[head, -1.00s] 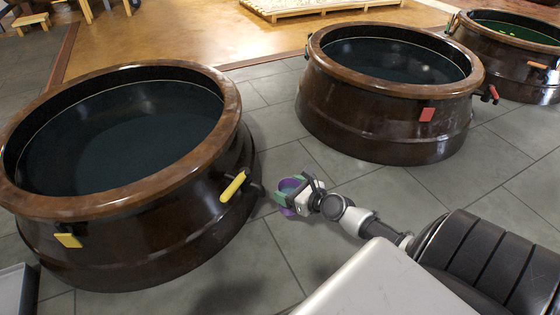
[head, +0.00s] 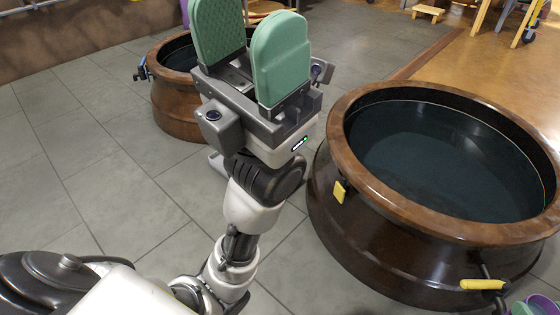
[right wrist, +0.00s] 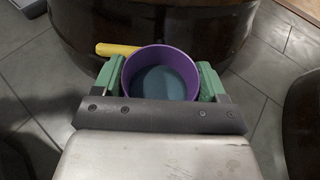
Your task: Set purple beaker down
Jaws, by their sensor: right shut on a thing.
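The purple beaker (right wrist: 160,62) is between the green fingers of my right gripper (right wrist: 158,80) in the right wrist view. It is open at the top, and I look down into it. In the head view only part of the beaker (head: 551,301) and a green finger of my right gripper (head: 535,307) show at the bottom right corner. They are near the yellow handle of the large brown jar. I cannot tell whether the beaker touches the floor. My left gripper (head: 252,52) stands large in the head view, its green fingers apart with nothing between them.
The large brown jar (head: 400,255) with dark liquid fills the right side of the head view. Its yellow handle (head: 482,284) sticks out towards the beaker. Another brown jar (head: 172,112) stands behind my left gripper. Grey tiled floor (head: 90,150) is clear at the left.

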